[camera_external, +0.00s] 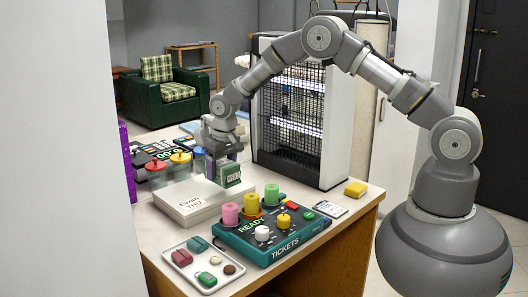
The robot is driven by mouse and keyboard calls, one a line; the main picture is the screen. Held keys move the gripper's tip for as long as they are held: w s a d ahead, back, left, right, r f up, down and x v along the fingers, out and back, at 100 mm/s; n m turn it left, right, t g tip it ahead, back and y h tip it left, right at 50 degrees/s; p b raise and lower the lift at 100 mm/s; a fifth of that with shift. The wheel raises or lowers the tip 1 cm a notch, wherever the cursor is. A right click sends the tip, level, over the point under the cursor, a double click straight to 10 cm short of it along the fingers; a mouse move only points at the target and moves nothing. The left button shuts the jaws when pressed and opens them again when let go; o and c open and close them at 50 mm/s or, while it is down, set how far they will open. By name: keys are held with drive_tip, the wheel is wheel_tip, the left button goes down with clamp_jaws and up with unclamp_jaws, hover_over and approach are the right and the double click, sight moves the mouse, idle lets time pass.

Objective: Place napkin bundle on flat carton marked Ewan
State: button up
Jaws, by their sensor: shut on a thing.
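The flat white carton (180,212) lies on the counter, its front label reading "Ewan THU". My gripper (222,168) points down over the carton's back right part. The fingers hide part of the bundle and of the carton's back edge.
A teal "TICKETS" box (277,238) with colored spools stands in front right of the carton. A tray (206,285) of small items lies in front. Lidded jars (157,178) stand behind left. A black mesh cabinet (290,125) stands behind right, near a yellow block (355,188).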

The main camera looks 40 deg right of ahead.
wheel_tip(320, 180, down, 4)
drive_tip(key=shift+b, duration=0.55)
drive_tip(key=shift+r, duration=0.1)
drive_tip(key=o, duration=0.7)
drive_tip(key=shift+f, duration=0.2)
drive_tip(key=o, duration=0.4)
drive_tip(key=shift+o, duration=0.2)
drive_tip(key=shift+r, duration=0.2)
